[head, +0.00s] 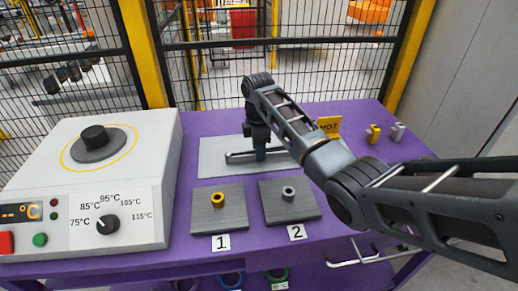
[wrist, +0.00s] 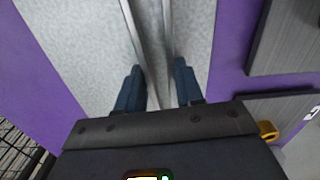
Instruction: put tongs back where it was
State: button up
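The metal tongs (head: 236,156) lie on or just above a light grey plate (head: 215,171) on the purple table. My gripper (head: 261,153) is lowered over them at the plate. In the wrist view, the two dark blue fingers (wrist: 158,82) stand apart, with the two bars of the tongs (wrist: 134,28) running between them. The bars pass close along the inner sides of the fingers; whether the fingers press on them cannot be made out. My arm hides part of the plate's right side in the head view.
A heater box with a dial (head: 107,224) stands left. Pad 1 (head: 206,222) bears a brass-coloured ring (head: 217,200); pad 2 (head: 302,211) bears a grey ring (head: 288,193). Mesh fence rises behind.

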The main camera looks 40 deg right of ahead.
jog(key=o, duration=0.6)
jog(key=shift+f, duration=0.1)
jog(key=shift+c, duration=0.2)
notch_tip(320, 180, up, 12)
jog(key=p, duration=0.2)
